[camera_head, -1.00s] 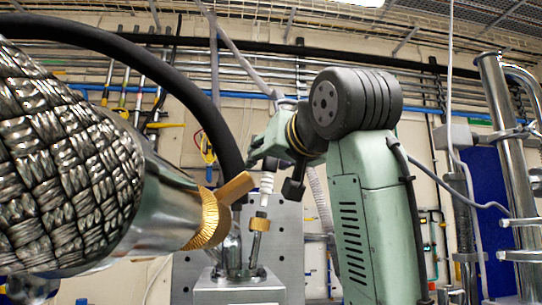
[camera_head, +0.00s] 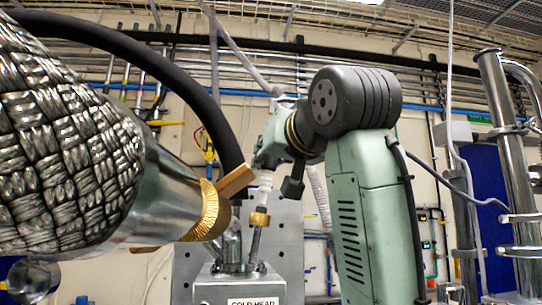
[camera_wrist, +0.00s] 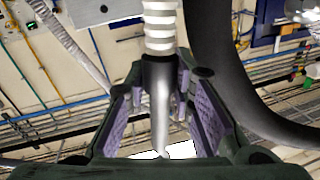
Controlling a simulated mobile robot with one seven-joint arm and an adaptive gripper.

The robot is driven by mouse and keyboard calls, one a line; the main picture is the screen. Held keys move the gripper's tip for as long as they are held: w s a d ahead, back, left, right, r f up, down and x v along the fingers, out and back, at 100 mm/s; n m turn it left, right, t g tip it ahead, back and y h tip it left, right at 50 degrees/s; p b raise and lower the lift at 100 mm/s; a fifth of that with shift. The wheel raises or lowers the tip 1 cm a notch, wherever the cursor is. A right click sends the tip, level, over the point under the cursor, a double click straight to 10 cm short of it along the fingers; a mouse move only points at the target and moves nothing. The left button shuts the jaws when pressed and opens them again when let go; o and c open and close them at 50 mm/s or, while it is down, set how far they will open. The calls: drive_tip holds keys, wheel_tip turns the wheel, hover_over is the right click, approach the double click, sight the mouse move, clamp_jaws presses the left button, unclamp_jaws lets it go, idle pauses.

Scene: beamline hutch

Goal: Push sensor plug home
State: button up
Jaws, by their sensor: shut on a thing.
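The sensor plug shows in the wrist view as a white ribbed sleeve (camera_wrist: 160,22) with a dark grey body (camera_wrist: 160,72) and a pale narrow tip. It stands between the purple-faced pads of my gripper (camera_wrist: 160,120), which is shut on it. In the head view my gripper (camera_head: 262,160) is at the centre, its fingers small and partly hidden. The white plug (camera_head: 265,180) shows just below it, in line above a brass collar (camera_head: 259,219) on a thin metal stem. The stem rises from a grey box labelled COLD HEAD (camera_head: 240,292). How deep the plug sits cannot be told.
A large braided metal hose (camera_head: 65,150) with a gold-rimmed end fills the left foreground. A thick black hose (camera_head: 190,85) arches behind the gripper. A grey plate (camera_head: 290,240) stands behind the box. Chrome pipes (camera_head: 500,130) stand at the right.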

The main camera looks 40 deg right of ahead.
drive_tip(key=shift+w+a+f+b, duration=0.1)
drive_tip(key=shift+a+f+b, duration=0.1)
drive_tip(key=shift+f+b, duration=0.75)
drive_tip(key=shift+f+p, duration=0.2)
drive_tip(key=shift+p, duration=0.2)
drive_tip(key=o, duration=1)
drive_tip(key=v, duration=1.2)
